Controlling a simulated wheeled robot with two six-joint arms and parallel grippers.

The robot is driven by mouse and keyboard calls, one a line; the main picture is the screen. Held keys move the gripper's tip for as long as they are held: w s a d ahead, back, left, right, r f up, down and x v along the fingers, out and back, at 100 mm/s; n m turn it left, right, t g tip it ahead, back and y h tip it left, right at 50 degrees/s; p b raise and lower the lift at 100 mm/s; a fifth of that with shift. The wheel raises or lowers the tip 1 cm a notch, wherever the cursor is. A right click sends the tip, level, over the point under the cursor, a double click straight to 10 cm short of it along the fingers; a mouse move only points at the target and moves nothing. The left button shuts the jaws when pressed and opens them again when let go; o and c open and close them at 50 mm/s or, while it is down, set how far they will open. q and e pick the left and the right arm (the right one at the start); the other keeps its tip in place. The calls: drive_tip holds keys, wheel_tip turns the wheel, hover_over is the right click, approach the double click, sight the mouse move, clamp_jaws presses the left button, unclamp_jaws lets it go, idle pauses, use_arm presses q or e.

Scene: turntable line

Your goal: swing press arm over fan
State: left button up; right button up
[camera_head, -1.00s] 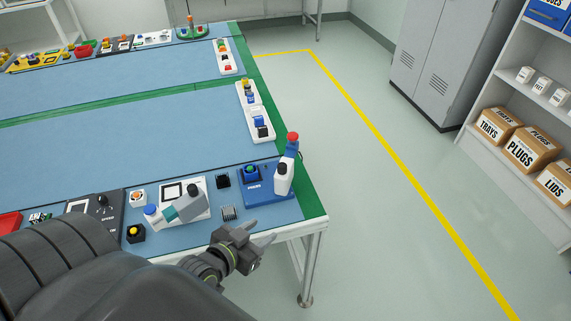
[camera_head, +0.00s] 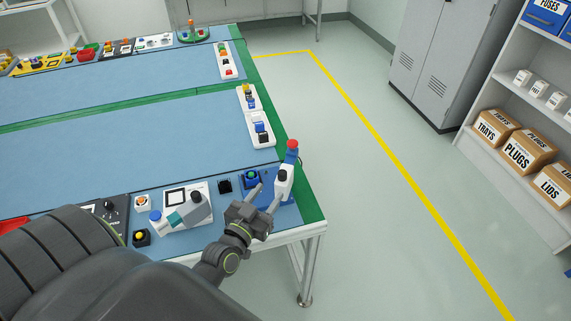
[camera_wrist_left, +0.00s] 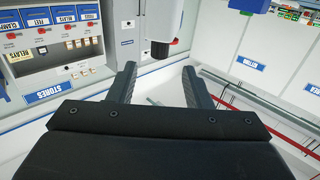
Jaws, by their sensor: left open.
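The press stands at the near right corner of the table, with a blue base (camera_head: 287,196) and a white-and-blue press arm (camera_head: 284,174) carrying a red knob (camera_head: 292,144). A dark block with a blue-green top (camera_head: 251,175), possibly the fan, sits on the base to the left of the arm; the arm is not over it. My left gripper (camera_head: 267,193) is open and empty at the front of the base, just before the white part. In the left wrist view a white cylinder with a dark end (camera_wrist_left: 160,47) shows beyond the open fingers. My right gripper is not in view.
A white device with a grey-teal lever (camera_head: 187,207) and a small black block (camera_head: 224,186) lie to the left. A yellow button box (camera_head: 141,237) stands near the front edge. White button strips (camera_head: 256,116) line the right edge. The floor on the right is clear.

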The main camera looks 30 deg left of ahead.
sight(285, 172)
use_arm(q)
drive_tip(key=w, duration=0.3)
drive_tip(key=w+p, duration=0.1)
drive_tip(key=w, duration=0.3)
drive_tip(key=w+a, duration=0.1)
drive_tip(key=w, duration=0.2)
drive_tip(key=shift+w+p, duration=0.25)
drive_tip(key=shift+p, duration=0.05)
drive_tip(key=shift+d, duration=0.1)
clamp_jaws()
